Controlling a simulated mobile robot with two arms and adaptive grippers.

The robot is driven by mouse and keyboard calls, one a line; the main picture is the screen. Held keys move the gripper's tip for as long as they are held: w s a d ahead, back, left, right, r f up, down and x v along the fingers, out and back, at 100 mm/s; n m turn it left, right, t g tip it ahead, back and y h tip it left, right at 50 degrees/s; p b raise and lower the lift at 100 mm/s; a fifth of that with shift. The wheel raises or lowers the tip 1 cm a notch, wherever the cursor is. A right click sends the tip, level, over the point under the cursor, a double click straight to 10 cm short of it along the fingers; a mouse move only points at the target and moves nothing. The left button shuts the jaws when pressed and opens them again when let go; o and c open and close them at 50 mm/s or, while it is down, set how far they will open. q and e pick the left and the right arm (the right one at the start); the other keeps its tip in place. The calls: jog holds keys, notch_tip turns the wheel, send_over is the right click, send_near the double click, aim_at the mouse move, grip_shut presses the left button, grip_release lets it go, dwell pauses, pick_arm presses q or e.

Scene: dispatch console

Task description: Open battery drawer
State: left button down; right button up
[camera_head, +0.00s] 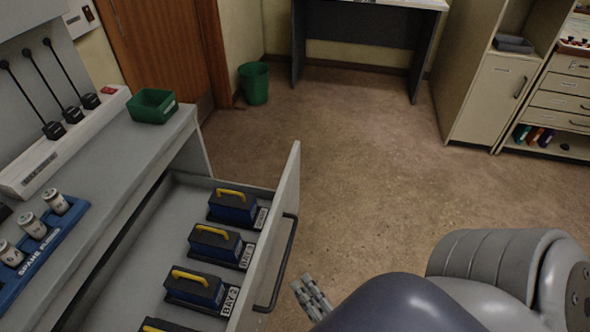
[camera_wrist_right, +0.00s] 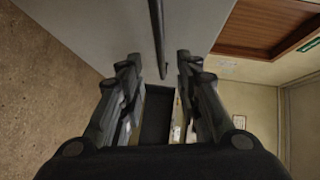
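The battery drawer (camera_head: 290,200) stands pulled out from the grey console, with its front panel facing right. Inside it, blue batteries (camera_head: 234,207) with yellow handles sit in a row on labelled bays. A dark bar handle (camera_head: 277,270) runs along the drawer front. My right gripper (camera_head: 307,292) is just to the right of the handle, apart from it in the head view. In the right wrist view my right gripper (camera_wrist_right: 158,62) has its fingers spread, and the handle (camera_wrist_right: 157,35) shows in line with the gap, ahead of the fingertips. My left gripper is not in view.
A green bin (camera_head: 150,106) and a blue rack of cans (camera_head: 40,245) stand on the console top (camera_head: 150,150). A green waste basket (camera_head: 254,83) stands by the wall. Cabinets (camera_head: 492,95) line the right back. The floor between is clear.

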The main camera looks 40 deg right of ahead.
jog(key=shift+s+a+r, duration=0.15)
jog(key=shift+s, duration=0.7)
jog(key=shift+s+a+r, duration=0.1)
jog(key=shift+s, duration=0.7)
jog(key=shift+f, duration=0.1)
